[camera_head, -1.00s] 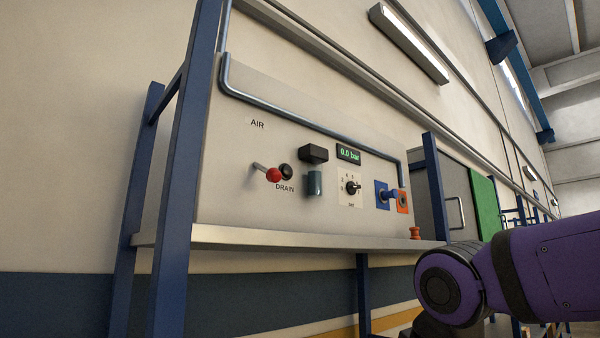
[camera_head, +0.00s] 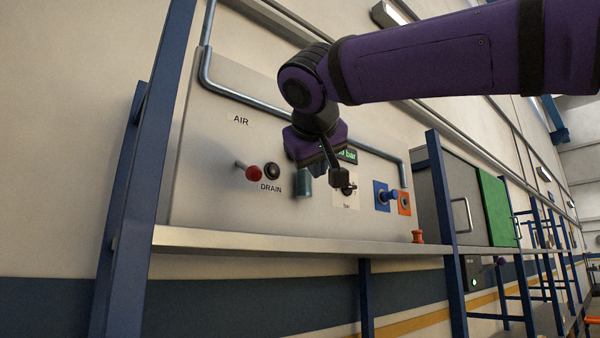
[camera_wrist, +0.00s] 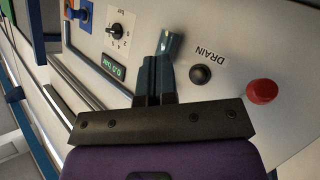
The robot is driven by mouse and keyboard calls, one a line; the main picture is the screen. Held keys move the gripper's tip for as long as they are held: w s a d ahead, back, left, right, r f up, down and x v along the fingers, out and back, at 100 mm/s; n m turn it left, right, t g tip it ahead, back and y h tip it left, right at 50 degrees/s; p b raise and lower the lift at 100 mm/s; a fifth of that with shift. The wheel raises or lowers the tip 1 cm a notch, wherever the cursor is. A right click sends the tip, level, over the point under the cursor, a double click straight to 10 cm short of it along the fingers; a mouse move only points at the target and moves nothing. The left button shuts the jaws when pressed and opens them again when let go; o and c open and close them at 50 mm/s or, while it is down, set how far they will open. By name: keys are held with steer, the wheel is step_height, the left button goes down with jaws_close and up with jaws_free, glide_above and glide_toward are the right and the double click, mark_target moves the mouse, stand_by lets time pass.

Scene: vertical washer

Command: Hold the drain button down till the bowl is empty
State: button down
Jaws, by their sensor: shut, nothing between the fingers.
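The black drain button (camera_head: 272,171) stands on the pale panel beside the DRAIN label. It also shows in the wrist view (camera_wrist: 200,74), uncovered. The teal bowl (camera_head: 305,183) hangs to its right, with its upper part hidden behind my gripper. Its glassy end (camera_wrist: 169,45) seems to show just past the fingers in the wrist view; how full it is cannot be told. My gripper (camera_head: 318,172) is shut and empty, in front of the panel to the right of the button and apart from it. The fingers show in the wrist view (camera_wrist: 154,75).
A red-ended lever (camera_head: 254,173) sticks out just left of the button. The gauge display (camera_wrist: 114,66) reads 0.0 bar, beside a dial (camera_wrist: 117,30). A blue fitting (camera_head: 384,195) is farther right. A shelf ledge (camera_head: 290,242) and blue posts (camera_head: 150,150) frame the panel.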

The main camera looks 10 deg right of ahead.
mark_target(274, 170)
steer(key=shift+w+a+r+t, duration=0.1)
steer(key=shift+a+r+t, duration=0.05)
steer(key=shift+r, duration=0.45)
steer(key=shift+w+a+r+t, duration=0.1)
steer(key=shift+r+t, duration=0.05)
steer(key=shift+r, duration=0.4)
steer(key=shift+w, duration=0.15)
steer(key=shift+w+a, duration=0.8)
steer(key=shift+w, duration=0.4)
steer(key=shift+w+a, duration=0.8)
steer(key=shift+w, duration=0.35)
steer(key=shift+w+a, duration=0.8)
steer(key=shift+w, duration=0.4)
steer(key=shift+w+a, duration=0.25)
steer(key=shift+w, duration=0.1)
steer(key=shift+w+a, duration=0.25)
steer(key=shift+w, duration=0.15)
stand_by(2.4)
